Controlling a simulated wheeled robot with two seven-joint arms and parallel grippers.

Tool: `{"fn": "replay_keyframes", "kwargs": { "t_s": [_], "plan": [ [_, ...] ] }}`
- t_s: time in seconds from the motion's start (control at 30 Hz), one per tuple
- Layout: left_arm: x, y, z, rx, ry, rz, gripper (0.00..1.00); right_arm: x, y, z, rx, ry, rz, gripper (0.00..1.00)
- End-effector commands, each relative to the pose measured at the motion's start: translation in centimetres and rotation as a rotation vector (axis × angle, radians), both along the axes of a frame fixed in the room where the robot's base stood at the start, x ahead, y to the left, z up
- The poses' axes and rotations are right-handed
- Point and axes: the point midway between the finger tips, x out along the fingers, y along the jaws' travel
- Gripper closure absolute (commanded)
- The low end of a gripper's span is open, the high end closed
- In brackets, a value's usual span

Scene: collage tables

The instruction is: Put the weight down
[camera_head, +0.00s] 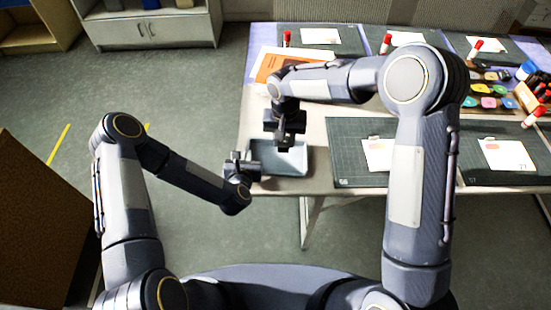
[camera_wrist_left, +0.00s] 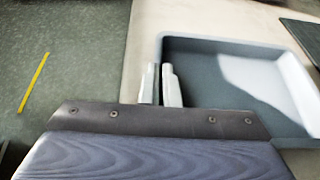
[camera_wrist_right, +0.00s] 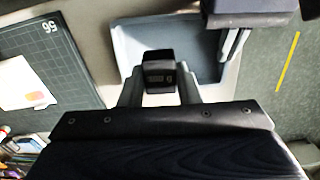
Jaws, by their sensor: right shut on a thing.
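The weight (camera_wrist_right: 158,72) is a small dark block with a pale label, seen in the right wrist view. My right gripper (camera_wrist_right: 158,92) is shut on it, a finger on each side. It appears over the near part of a grey-blue tray (camera_wrist_right: 128,50); its height above the tray is hard to tell.
A green cutting mat (camera_head: 345,172) with a white card lies right of the tray. An orange sheet (camera_head: 275,62) lies behind my right gripper. Red-capped glue sticks, markers and paint pots stand farther right. The table's front edge runs just before the tray.

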Motion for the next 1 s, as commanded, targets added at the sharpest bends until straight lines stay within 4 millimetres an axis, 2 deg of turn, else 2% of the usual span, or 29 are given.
{"fn": "replay_keyframes", "kwargs": {
  "t_s": [0.03, 0.17, 0.4, 0.63, 0.8, 1.0],
  "plan": [
    [0.0, 0.0, 0.0, 0.000, 0.000, 0.000, 1.00, 0.1, 1.1, 0.1, -0.001, -0.001, 0.000, 1.00],
    [0.0, 0.0, 0.0, 0.000, 0.000, 0.000, 1.00, 0.1, 2.2, -0.8, -0.003, 0.002, -0.007, 1.00],
    [0.0, 0.0, 0.0, 0.000, 0.000, 0.000, 1.00, 0.0, 2.3, -5.1, -0.001, 0.004, -0.009, 1.00],
    [0.0, 0.0, 0.0, 0.000, 0.000, 0.000, 1.00, 0.1, 2.3, -6.9, -0.001, 0.002, -0.008, 1.00],
    [0.0, 0.0, 0.0, 0.000, 0.000, 0.000, 1.00, 0.0, 2.3, -9.4, -0.001, 0.003, -0.008, 1.00],
    [0.0, 0.0, 0.0, 0.000, 0.000, 0.000, 1.00, 0.1, 2.3, -9.8, 0.000, -0.001, -0.008, 1.00]
  ]
}}
